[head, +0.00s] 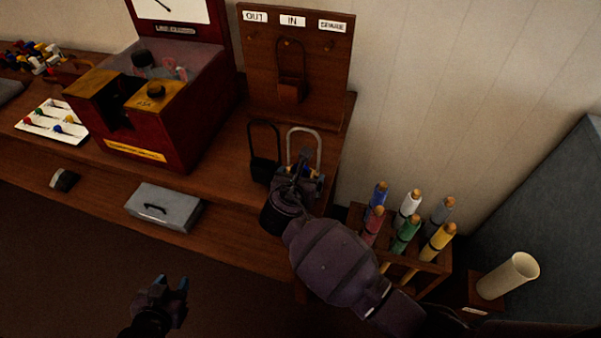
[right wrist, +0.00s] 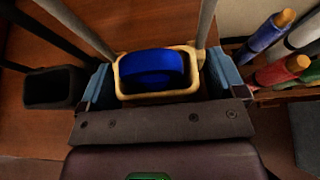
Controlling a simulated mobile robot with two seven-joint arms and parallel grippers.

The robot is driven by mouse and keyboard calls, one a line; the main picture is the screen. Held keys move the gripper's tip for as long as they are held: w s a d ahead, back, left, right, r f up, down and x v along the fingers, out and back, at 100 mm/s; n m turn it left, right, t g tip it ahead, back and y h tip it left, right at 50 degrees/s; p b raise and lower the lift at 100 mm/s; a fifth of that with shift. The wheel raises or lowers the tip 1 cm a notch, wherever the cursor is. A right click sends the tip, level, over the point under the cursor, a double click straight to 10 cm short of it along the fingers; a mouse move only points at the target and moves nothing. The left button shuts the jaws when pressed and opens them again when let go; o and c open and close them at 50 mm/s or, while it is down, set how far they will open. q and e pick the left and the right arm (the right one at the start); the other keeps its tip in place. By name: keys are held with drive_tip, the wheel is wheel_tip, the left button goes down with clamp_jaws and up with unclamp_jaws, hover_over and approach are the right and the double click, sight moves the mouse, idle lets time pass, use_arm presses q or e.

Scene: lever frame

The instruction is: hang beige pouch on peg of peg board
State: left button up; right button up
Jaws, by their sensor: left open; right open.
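The beige pouch (right wrist: 126,88) stands on the desk with a blue round thing inside; its tall pale loop handle (head: 319,142) rises upright in the head view. My right gripper (head: 304,174) is open around it; in the right wrist view one blue finger is on each side of the pouch, and contact cannot be told. In the head view the gripper hides most of the pouch body. The peg board (head: 258,67) stands at the desk's back, with pegs under the labels OUT, IN and BEWARE. My left gripper (head: 174,291) is open and empty, low at the front.
A brown pouch (head: 291,93) hangs from the middle peg; the outer pegs look free. A black pouch (head: 264,170) stands just left of the beige one. A red machine (head: 190,125) is further left. A rack of coloured tubes (head: 432,267) is at the right.

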drive_tip(key=shift+c, duration=0.3)
drive_tip(key=c, duration=0.4)
drive_tip(key=shift+r, duration=0.1)
drive_tip(key=shift+r+p, duration=0.6)
drive_tip(key=shift+p, duration=0.3)
drive_tip(key=shift+r+p, duration=0.8)
drive_tip(key=shift+p, duration=0.5)
